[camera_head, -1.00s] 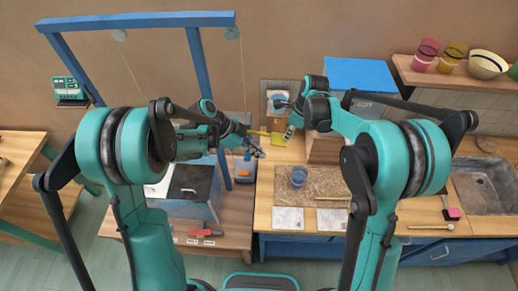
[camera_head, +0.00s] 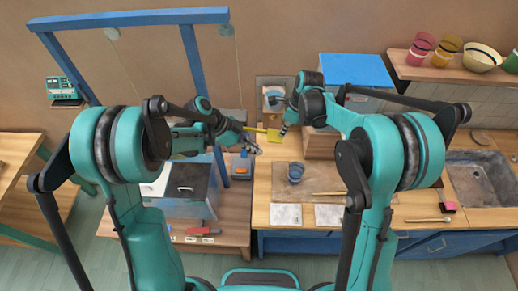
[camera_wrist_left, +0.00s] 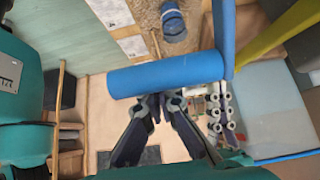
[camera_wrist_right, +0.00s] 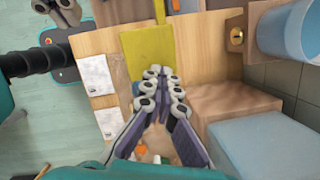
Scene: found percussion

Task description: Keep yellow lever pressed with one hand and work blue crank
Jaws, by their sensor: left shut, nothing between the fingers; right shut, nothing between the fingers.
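The yellow lever (camera_head: 273,135) is a flat paddle left of the raised wooden block. It also fills the upper middle of the right wrist view (camera_wrist_right: 148,42). My right gripper (camera_head: 284,131) is shut and empty, with its fingertips at the lever's near end; I cannot tell if they touch. A thick blue cylinder on a blue bar, apparently the crank's handle (camera_wrist_left: 165,73), lies across the left wrist view. My left gripper (camera_head: 254,148) is shut and empty, its fingertips close by the handle's lower edge; contact is unclear. The arms partly hide the crank in the head view.
A blue cup (camera_head: 296,172) stands on a brown mat (camera_head: 310,180) with a stick beside it. White cards (camera_head: 286,214) lie in front. A dark-lidded box (camera_head: 190,184) stands left, below a blue frame (camera_head: 130,20). A blue-topped box (camera_head: 355,70) is behind my right arm.

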